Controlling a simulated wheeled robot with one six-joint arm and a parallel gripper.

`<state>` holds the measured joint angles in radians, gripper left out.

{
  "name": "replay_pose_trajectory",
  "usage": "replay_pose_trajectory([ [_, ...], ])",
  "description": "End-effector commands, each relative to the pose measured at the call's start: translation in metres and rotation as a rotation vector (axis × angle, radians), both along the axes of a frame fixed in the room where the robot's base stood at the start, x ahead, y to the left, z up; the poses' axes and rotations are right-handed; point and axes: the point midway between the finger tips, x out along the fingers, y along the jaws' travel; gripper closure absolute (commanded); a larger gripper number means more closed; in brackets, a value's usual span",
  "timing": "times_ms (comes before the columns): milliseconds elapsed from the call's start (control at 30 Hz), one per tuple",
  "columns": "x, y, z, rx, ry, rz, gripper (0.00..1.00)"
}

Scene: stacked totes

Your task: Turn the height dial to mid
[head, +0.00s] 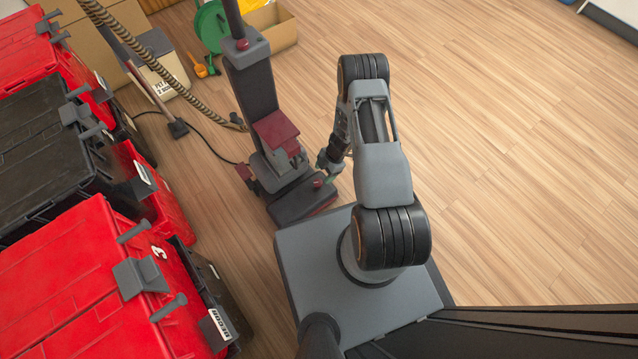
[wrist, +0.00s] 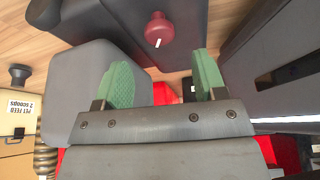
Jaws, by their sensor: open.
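The upright vacuum (head: 252,90) stands on the floor left of my base, with its dark floor head (head: 300,203) close to my base. A dark red round dial (wrist: 160,29) with a white pointer line sits on a dark grey housing in the wrist view. Its pointer aims toward the bottom of that picture, slightly left. No setting marks are readable. The dial seems to be the small red knob (head: 318,184) on the floor head. My gripper (wrist: 161,60) is open, with green pads apart and nothing between them. The dial lies beyond the fingertips, apart from them.
Red and black totes (head: 75,285) are stacked along the left. A hose and a cord run near the vacuum. A pet feed bin (head: 160,80), orange scoops (head: 201,70) and an open cardboard box (head: 272,28) stand behind. The wooden floor (head: 520,150) on the right is clear.

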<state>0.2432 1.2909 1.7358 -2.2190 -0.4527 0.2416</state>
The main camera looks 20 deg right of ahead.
Motion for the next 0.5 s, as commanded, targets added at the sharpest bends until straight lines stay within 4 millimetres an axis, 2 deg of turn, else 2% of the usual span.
replay_pose_trajectory([
  [33, -0.001, 0.004, -0.014, 0.000, 0.001, 0.002, 0.35],
  [200, -0.003, 0.014, -0.037, 0.000, 0.001, 0.000, 0.35],
  [500, -0.004, 0.022, -0.056, -0.001, -0.001, 0.000, 0.35],
])
